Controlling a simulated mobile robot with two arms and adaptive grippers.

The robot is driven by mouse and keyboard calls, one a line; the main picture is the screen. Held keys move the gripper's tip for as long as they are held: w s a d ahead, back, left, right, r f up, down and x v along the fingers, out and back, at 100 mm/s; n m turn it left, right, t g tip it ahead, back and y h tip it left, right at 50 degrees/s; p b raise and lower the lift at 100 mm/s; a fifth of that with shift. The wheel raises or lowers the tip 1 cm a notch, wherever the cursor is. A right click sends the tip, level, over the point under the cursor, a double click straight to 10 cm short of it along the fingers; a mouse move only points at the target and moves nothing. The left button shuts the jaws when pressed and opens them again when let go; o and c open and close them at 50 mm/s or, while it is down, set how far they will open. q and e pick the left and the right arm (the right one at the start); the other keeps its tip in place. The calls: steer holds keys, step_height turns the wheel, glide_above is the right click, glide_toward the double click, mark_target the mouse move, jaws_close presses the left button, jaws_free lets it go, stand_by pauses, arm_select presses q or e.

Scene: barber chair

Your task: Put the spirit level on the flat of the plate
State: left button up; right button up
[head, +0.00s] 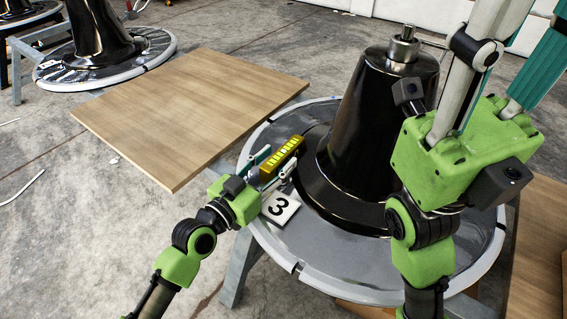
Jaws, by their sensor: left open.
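The yellow spirit level (282,158) is at the left part of the round grey plate (355,258), beside the foot of the black cone. I cannot tell whether it rests on the plate's flat or is slightly above it. My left gripper (271,166) is open at the level's near end, with one finger on each side of it. Whether the fingers touch it is unclear. My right gripper (465,148) is raised in front of the plate's right side. Its fingers point up and their tips are out of view.
A glossy black cone (378,125) with a metal stub stands on the plate. A bare wooden board (190,115) is to the left. Another cone on a round plate (105,65) stands at the back left.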

arm_select(q)
steer(key=shift+w+d, duration=0.3)
steer(key=shift+w, duration=0.1)
jaws_close()
steer(key=shift+r, duration=0.1)
steer(key=shift+r, duration=0.2)
steer(key=shift+r+p, duration=0.6)
steer(key=shift+p, duration=0.3)
